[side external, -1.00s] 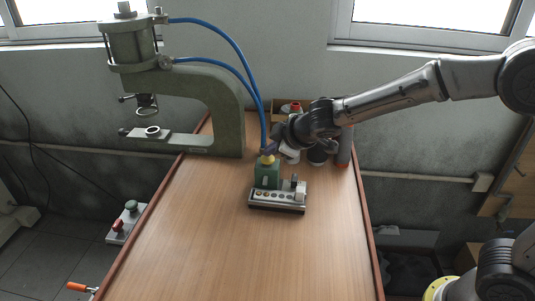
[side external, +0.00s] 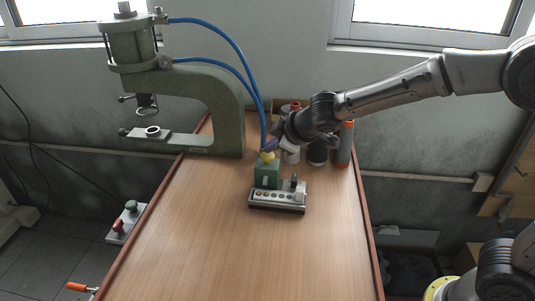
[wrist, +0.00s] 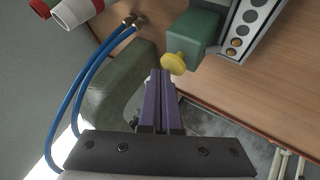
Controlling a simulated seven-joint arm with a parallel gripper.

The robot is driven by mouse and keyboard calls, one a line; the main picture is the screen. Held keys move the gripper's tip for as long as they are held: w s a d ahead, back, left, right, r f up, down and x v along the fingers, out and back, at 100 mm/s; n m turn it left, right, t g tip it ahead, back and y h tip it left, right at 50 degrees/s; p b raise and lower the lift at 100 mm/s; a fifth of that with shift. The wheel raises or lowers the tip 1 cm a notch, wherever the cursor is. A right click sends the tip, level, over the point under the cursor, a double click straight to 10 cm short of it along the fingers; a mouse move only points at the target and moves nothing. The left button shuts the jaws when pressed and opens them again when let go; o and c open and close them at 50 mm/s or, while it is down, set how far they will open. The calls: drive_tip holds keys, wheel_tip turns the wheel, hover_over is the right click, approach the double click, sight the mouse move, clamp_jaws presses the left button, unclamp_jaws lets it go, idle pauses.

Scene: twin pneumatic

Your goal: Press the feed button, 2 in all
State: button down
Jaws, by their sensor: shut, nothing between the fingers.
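The yellow mushroom-shaped button (side external: 267,157) sits on top of a small green box (side external: 267,176) on the wooden table. In the wrist view the button (wrist: 175,63) projects from the green box (wrist: 194,35), just beyond and right of my fingertips. My gripper (side external: 267,149) points down at the button from just above it. Its purple fingers (wrist: 160,72) are shut together with nothing between them. I cannot tell for sure whether the tips touch the button. A panel with a row of round spots (side external: 283,198) lies in front of the box; two spots look amber in the wrist view.
A green press (side external: 222,98) with blue hoses (side external: 238,62) stands at the back left, with a ring (side external: 152,130) on its plate. Several bottles and cans (side external: 318,153) stand behind my gripper. The table's front is clear. A small control box (side external: 125,220) is left of the table.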

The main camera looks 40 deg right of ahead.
sight(272, 156)
drive_tip(key=shift+r, duration=0.5)
drive_tip(key=shift+r, duration=0.1)
drive_tip(key=shift+r, duration=2.4)
